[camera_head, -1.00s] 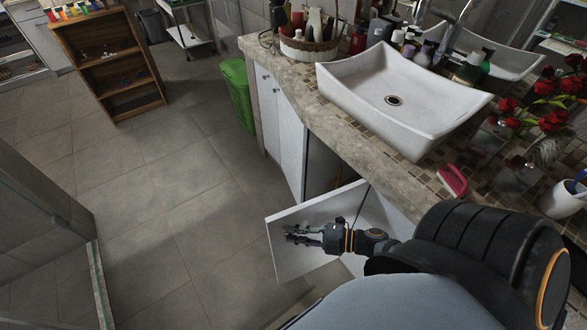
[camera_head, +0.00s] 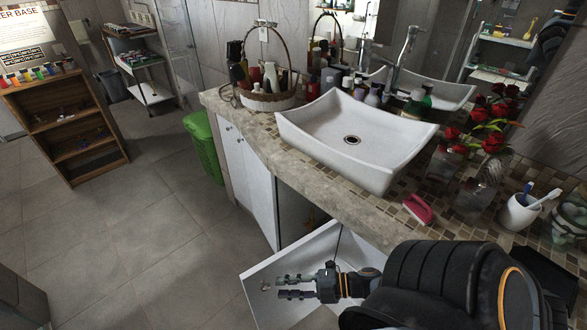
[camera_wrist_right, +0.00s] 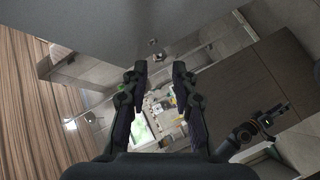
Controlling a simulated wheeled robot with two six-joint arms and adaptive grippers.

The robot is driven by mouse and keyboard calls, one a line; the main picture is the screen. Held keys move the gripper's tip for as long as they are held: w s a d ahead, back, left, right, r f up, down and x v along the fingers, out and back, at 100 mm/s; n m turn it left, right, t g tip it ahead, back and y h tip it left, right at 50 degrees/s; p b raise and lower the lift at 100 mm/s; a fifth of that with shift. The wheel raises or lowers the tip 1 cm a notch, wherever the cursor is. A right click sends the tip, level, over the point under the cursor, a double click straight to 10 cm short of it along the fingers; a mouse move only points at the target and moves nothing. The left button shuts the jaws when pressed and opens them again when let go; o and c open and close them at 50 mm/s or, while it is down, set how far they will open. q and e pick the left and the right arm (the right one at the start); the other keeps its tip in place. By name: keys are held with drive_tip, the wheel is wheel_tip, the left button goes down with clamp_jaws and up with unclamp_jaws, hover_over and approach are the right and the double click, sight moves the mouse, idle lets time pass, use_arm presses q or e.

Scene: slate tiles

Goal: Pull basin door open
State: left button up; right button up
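The white basin door (camera_head: 318,247) stands swung out from the cabinet under the basin (camera_head: 357,135), leaving a dark gap beside it. A small knob (camera_head: 265,286) shows near its free edge. My right gripper (camera_head: 278,287) is in front of the door's outer face, fingers pointing at the knob. Its two fingers are apart with nothing between them; contact with the door cannot be told. In the right wrist view its open fingers (camera_wrist_right: 158,72) point towards a grey panel with a knob (camera_wrist_right: 152,43). An arm with an orange ring (camera_wrist_right: 248,132) shows there, probably my left; its finger state is unclear.
The stone counter (camera_head: 250,125) juts over the cabinet, with a basket (camera_head: 268,100), red flowers (camera_head: 485,120) and a cup (camera_head: 520,212) on it. A green bin (camera_head: 203,148) stands beyond the cabinet. The tiled floor left of the door is clear.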

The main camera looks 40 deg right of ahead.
drive_tip(key=shift+v, duration=2)
